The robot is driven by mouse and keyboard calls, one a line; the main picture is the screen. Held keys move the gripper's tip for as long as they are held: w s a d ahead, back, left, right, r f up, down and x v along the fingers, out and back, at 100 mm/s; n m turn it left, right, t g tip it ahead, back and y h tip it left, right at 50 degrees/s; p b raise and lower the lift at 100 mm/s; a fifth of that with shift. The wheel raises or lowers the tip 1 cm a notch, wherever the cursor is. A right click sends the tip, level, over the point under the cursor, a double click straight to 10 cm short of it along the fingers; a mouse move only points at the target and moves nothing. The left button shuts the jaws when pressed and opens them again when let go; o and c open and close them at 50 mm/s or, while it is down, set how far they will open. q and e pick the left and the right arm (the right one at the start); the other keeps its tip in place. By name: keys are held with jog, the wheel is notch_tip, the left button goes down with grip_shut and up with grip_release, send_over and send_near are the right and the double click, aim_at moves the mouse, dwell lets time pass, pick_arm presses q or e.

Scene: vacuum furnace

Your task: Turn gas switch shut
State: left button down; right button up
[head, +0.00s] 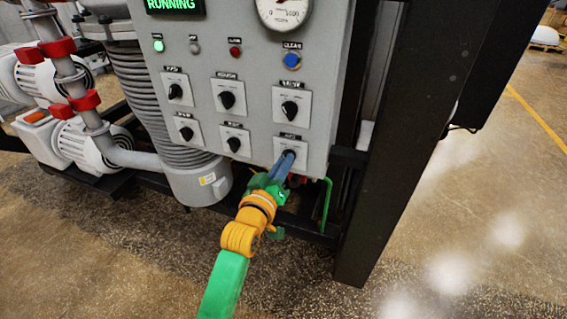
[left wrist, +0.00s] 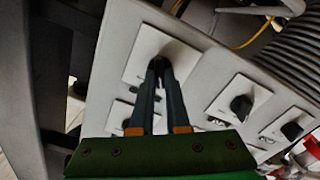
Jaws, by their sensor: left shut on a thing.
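The gas switch (head: 301,148) appears to be the black rotary knob on a white plate at the lower right of the grey panel; its label is too small to read. My left gripper (head: 286,162) reaches it from below, and its blue-grey fingers are shut on the knob. In the left wrist view the fingertips (left wrist: 158,72) close around the dark knob (left wrist: 162,60). The fingers hide most of the knob, so its pointer angle cannot be told. My right gripper is not in view.
Several similar knobs sit close by on the panel (head: 210,65), including one directly above (head: 290,108) and one to the left (head: 234,144). A dark steel post (head: 385,165) stands just right of the panel. A ribbed grey cylinder (head: 150,100) stands to the left. Floor in front is clear.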

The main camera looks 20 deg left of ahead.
pick_arm(q)
jog(key=c, duration=0.9)
grip_release()
jog(key=s, duration=0.7)
jog(key=shift+b, duration=0.45)
jog(key=shift+a, duration=0.15)
